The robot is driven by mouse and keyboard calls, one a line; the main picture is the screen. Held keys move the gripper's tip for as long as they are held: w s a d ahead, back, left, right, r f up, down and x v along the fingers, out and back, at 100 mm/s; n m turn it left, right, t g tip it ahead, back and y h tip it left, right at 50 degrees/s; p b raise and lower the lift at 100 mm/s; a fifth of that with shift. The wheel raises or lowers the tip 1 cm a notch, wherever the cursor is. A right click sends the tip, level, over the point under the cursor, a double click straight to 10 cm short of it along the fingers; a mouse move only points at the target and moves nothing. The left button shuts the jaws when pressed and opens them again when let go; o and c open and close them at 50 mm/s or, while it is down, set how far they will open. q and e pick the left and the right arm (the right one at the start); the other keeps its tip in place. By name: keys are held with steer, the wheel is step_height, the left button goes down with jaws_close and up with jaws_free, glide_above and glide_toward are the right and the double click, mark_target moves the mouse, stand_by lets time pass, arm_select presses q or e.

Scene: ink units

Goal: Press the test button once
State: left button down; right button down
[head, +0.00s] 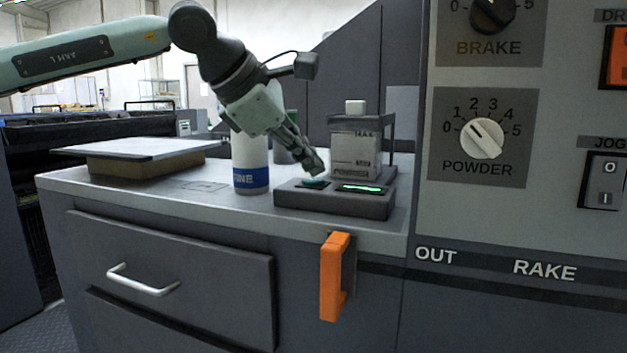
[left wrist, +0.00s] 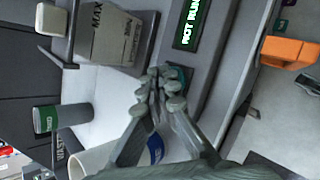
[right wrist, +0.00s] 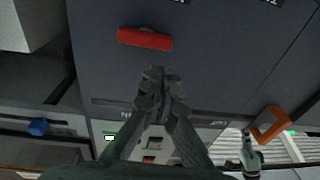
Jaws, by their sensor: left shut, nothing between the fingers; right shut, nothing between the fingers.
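The test unit (head: 290,200) is a low dark base at the counter's right end. A teal button (head: 314,184) sits on its top, left of a green-lit display (head: 360,188). In the left wrist view the display (left wrist: 190,22) reads "NOT RUN", cut off or unclear at its end. My left gripper (head: 317,172) is shut and empty, pointing down with its tips right at the button. In the left wrist view its tips (left wrist: 162,88) cover part of the teal button (left wrist: 182,74); I cannot tell whether they touch it. My right gripper (right wrist: 160,88) is shut and empty before a dark panel.
A grey box labelled MAX (head: 355,153) stands under a frame behind the display. A white bottle (head: 250,165) with a blue band stands left of the unit. An orange handle (head: 334,277) juts out below. A red handle (right wrist: 145,39) is near my right gripper.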

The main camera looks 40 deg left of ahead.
mark_target(310, 180)
arm_select(q)
steer(key=shift+f+b, duration=0.45)
steer(key=shift+f, duration=0.1)
stand_by(0.5)
steer(key=shift+r, duration=0.1)
steer(key=shift+r+p, duration=0.7)
steer(key=shift+r, duration=0.1)
step_height(310, 180, up, 5)
steer(key=p, duration=0.4)
steer(key=shift+r, duration=0.1)
stand_by(0.7)
